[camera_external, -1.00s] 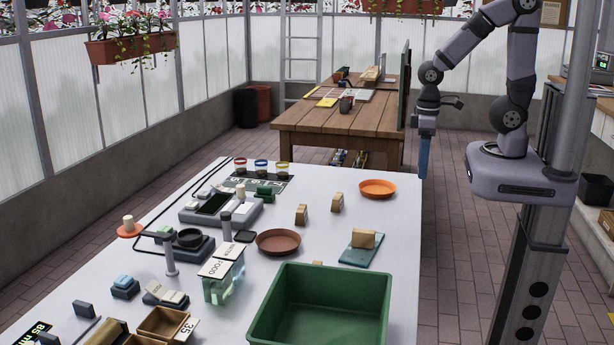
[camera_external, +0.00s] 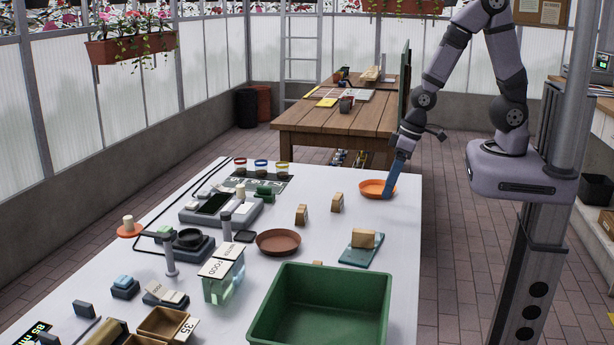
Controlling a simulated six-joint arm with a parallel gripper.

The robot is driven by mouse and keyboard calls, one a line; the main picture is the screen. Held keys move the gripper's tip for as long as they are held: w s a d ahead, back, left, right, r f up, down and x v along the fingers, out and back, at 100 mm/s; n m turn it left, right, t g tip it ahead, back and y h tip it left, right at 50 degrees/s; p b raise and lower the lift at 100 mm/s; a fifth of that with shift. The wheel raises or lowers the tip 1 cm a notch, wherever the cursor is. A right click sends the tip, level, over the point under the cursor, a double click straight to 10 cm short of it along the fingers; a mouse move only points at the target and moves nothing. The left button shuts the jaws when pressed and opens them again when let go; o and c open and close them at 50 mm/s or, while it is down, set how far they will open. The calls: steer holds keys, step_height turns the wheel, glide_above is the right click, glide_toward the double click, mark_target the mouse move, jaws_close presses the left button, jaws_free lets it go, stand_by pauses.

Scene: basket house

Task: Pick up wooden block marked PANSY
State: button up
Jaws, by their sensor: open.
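Several small wooden blocks are on the white table. Two stand upright near the middle, one at the left (camera_external: 301,214) and one at the right (camera_external: 337,202). Another block (camera_external: 363,238) lies on a teal slab, and a further one (camera_external: 318,263) is mostly hidden behind the green tub. No lettering can be read on any of them, so I cannot tell which is marked PANSY. My gripper (camera_external: 388,195) is open and tilted, low at the right edge of the orange dish, right of and behind the upright blocks. It appears empty; its fingertips are too small to see clearly.
The orange dish (camera_external: 374,188) is beside my gripper. A brown dish (camera_external: 278,242) lies left of the blocks. The teal slab (camera_external: 357,256) and a deep green tub (camera_external: 292,281) are nearer the camera. Labelled containers (camera_external: 222,276) stand left of the tub.

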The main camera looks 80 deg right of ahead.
mark_target(342, 199)
steer(key=w+a+f+t, duration=0.1)
steer(key=w, duration=0.1)
steer(key=w+a+f+t, duration=0.1)
steer(key=w+t, duration=0.1)
steer(key=w+a+f+t, duration=0.1)
steer(key=w+a+f, duration=0.1)
steer(key=shift+w+m+p, duration=0.3)
steer(key=shift+w+p, duration=0.05)
steer(key=shift+w+a+f+t, duration=0.15)
steer(key=shift+w+t, duration=0.15)
steer(key=shift+t, duration=0.3)
steer(key=shift+w+f+t+h, duration=0.1)
steer(key=shift+w+t+h, duration=0.25)
steer(key=shift+t, duration=0.85)
steer(key=shift+d+r+t+h, duration=0.25)
steer(key=shift+d+t, duration=0.1)
steer(key=shift+t, duration=0.35)
steer(key=shift+d+r+t+h, duration=0.3)
steer(key=shift+r+t, duration=0.1)
steer(key=shift+t, duration=0.2)
steer(key=shift+b+x, duration=0.95)
steer(key=shift+b, duration=0.25)
